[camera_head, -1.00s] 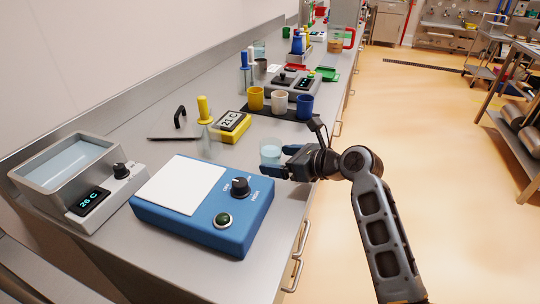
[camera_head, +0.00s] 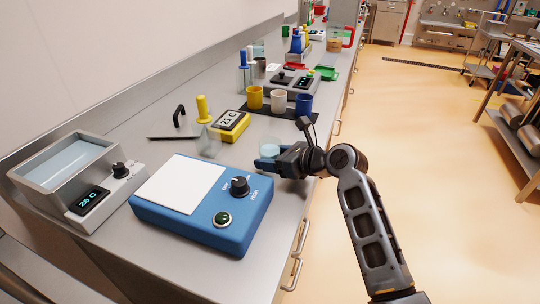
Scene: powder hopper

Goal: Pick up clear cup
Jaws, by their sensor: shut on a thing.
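The clear cup (camera_head: 269,151) with pale blue contents is at my gripper (camera_head: 268,163), just beyond the blue hot plate's right rear corner. My gripper reaches in from the right, and its dark fingers are shut on the cup. The fingers hide the cup's lower part, so I cannot tell whether its base touches the bench.
A yellow thermometer box (camera_head: 230,126) stands behind. Yellow (camera_head: 255,97), pale (camera_head: 278,100) and blue (camera_head: 304,103) cups stand on a dark mat.

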